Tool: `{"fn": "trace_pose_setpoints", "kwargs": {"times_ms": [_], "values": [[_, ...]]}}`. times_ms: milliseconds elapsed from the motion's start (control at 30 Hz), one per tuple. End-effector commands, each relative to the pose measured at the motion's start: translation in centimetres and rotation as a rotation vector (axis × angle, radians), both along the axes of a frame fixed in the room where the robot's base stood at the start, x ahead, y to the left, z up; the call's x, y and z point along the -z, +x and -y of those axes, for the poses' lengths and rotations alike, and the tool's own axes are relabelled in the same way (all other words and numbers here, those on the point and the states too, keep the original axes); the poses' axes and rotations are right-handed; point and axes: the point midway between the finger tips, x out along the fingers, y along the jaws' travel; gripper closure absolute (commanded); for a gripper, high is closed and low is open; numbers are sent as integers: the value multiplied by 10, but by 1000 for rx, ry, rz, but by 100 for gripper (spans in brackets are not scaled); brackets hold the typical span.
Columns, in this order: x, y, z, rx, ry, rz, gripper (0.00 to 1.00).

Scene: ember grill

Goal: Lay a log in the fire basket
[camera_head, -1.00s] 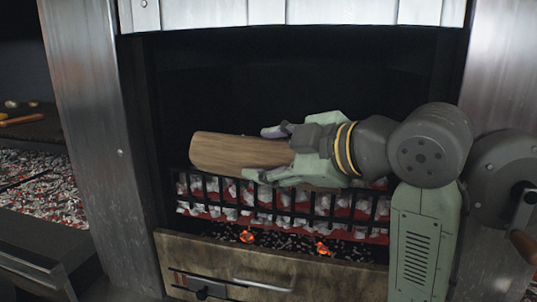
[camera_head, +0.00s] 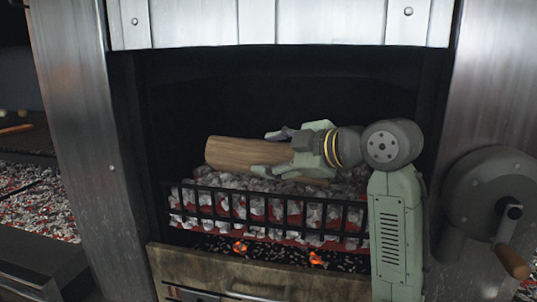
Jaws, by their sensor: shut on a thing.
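A brown wooden log (camera_head: 238,153) lies roughly level in my gripper (camera_head: 272,151), at the mouth of the dark firebox. My gripper is shut on the log's right part, with green fingers on both sides of it. The fire basket (camera_head: 262,207) has a black barred front and holds grey and red glowing coals (camera_head: 320,185). The log is over the coals, behind the top bar in the picture. I cannot tell whether the log touches the coals.
Metal posts (camera_head: 75,130) flank the opening, and a riveted metal hood (camera_head: 270,22) crosses its top. A crank wheel (camera_head: 490,200) is at the right. Embers (camera_head: 316,258) glow below the basket above a drawer front (camera_head: 260,280). A second coal bed (camera_head: 40,205) is at left.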

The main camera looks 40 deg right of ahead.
Motion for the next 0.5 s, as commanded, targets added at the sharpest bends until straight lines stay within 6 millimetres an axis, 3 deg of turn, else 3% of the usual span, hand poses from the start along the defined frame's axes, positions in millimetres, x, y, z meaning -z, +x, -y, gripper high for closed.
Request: {"fn": "trace_pose_setpoints", "kwargs": {"times_ms": [500], "values": [[-1, 42, 50, 2, 0, 2, 100]]}}
